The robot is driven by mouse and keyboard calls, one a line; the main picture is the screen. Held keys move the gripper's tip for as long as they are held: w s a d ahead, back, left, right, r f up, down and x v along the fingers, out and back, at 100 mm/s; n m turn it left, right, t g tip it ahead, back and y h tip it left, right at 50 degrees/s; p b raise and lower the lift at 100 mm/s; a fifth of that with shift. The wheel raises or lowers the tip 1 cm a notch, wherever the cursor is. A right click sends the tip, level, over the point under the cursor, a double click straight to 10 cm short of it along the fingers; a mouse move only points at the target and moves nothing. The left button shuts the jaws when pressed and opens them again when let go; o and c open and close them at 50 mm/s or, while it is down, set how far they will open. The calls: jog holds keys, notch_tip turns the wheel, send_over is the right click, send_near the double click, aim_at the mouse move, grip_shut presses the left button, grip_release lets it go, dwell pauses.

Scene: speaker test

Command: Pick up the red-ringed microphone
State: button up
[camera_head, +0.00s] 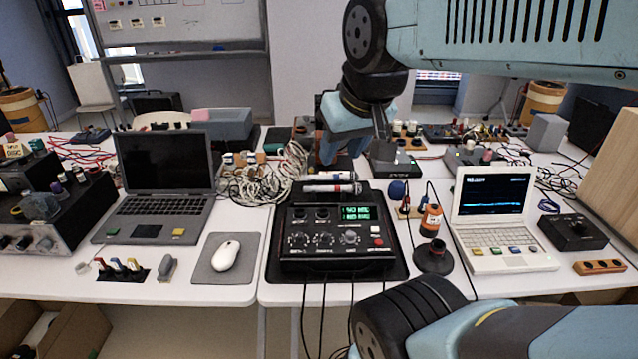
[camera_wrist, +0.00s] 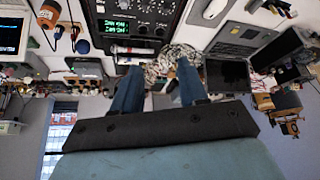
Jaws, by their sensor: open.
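Two slim silver microphones lie side by side behind the black control box in the head view. The nearer microphone (camera_head: 328,188) shows a reddish band near its right end, and I take it as the red-ringed one. The farther microphone (camera_head: 328,176) lies just behind it; its band colour is hard to tell. My gripper (camera_head: 350,146) hangs above and behind the microphones, apart from them. In the wrist view my gripper (camera_wrist: 158,72) has its two blue fingers spread with nothing held between them. Small pale and dark shapes beyond the left fingertip there are too small to tell apart.
The black control box (camera_head: 338,238) with a green display stands in front of the microphones. A cable heap (camera_head: 262,180) lies to the left, beside a dark laptop (camera_head: 165,180).

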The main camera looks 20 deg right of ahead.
jog(key=shift+o, duration=0.6)
jog(key=shift+a, duration=0.1)
jog(key=shift+o, duration=0.3)
jog(key=shift+w, duration=0.2)
jog(key=m+g, duration=0.6)
jog(key=m, duration=1.6)
send_over(333, 189)
notch_tip(333, 189, down, 19)
jog(key=f, duration=0.7)
jog(key=shift+w+d+f, duration=0.3)
jog(key=shift+d+f, duration=0.05)
jog(key=shift+d, duration=0.05)
jog(key=shift+w+d+f, duration=0.15)
jog(key=shift+f, duration=2.4)
jog(key=shift+c, duration=0.3)
